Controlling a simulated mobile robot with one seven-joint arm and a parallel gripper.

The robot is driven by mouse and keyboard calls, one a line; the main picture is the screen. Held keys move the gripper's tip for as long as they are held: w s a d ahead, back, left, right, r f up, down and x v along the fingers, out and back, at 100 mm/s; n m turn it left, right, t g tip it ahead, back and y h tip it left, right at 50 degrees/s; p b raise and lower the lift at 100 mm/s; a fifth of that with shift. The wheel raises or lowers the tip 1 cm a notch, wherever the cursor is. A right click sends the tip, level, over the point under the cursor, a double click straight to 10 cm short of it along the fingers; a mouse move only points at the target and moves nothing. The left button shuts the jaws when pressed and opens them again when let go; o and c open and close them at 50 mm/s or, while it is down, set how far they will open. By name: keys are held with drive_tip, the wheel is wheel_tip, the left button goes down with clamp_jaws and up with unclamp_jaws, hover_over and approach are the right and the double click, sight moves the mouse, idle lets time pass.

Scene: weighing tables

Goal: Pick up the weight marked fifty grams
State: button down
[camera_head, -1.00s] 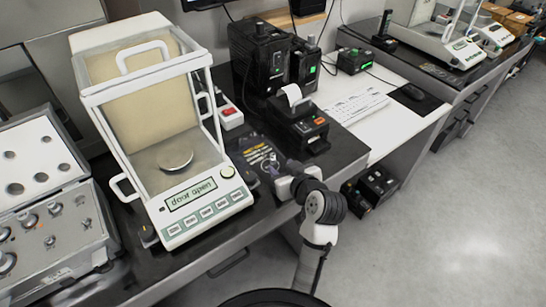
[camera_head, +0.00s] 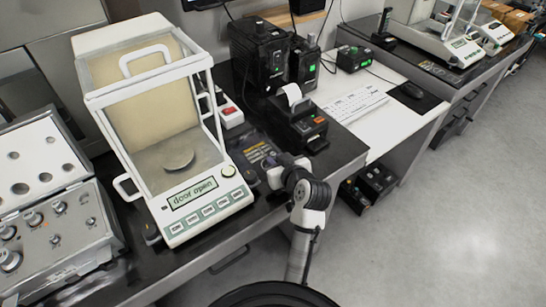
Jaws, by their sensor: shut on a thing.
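My gripper (camera_head: 272,164) is over the black bench just right of the balance, small and partly hidden by its own arm. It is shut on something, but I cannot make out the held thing. Several knobbed metal weights (camera_head: 10,260) sit in the grey weight case (camera_head: 60,262) at the left edge, far from my gripper. Their markings are too small to read, so I cannot tell which is the fifty gram one.
A printer (camera_head: 301,124) and black devices (camera_head: 258,58) stand behind my gripper. A keyboard (camera_head: 360,104) lies on the white desk. The floor at right is clear.

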wheel_tip(320, 180, up, 20)
drive_tip(key=b, duration=0.1)
idle(0.5)
